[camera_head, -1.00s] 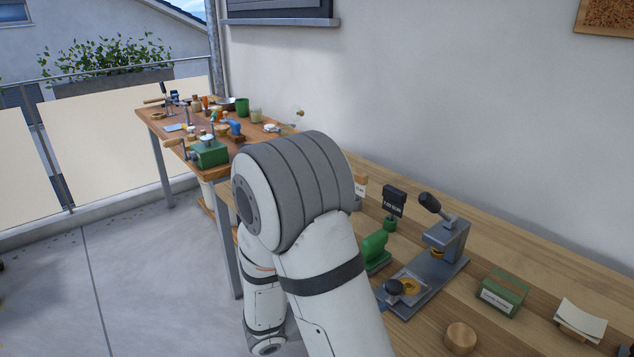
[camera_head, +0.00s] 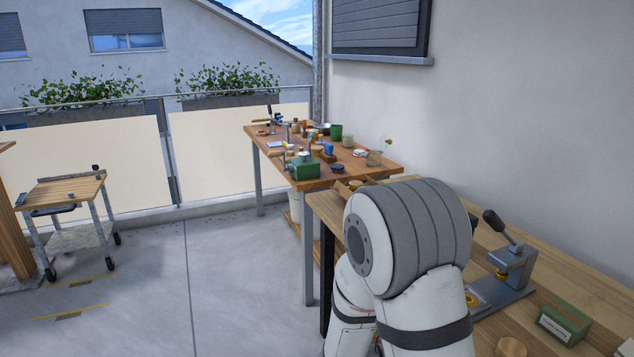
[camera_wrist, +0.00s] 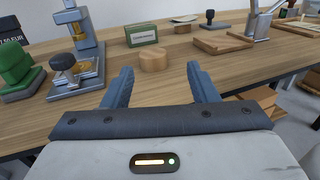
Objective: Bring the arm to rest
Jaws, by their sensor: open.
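My gripper (camera_wrist: 160,90) shows in the wrist view with its two blue-grey fingers apart and nothing between them. It is over the front edge of the wooden workbench (camera_wrist: 75,127). A round wooden block (camera_wrist: 153,60) stands on the bench beyond the fingertips, apart from them. In the head view my arm stands bent in front of the same bench (camera_head: 590,285), and my gripper is out of sight there.
A lever press (camera_head: 512,265) and a green box (camera_head: 564,322) stand on the bench, right of my arm. A farther table (camera_head: 385,165) carries several small tools and jars. A wheeled cart (camera_head: 70,190) stands at left. The floor (camera_head: 230,270) between is clear.

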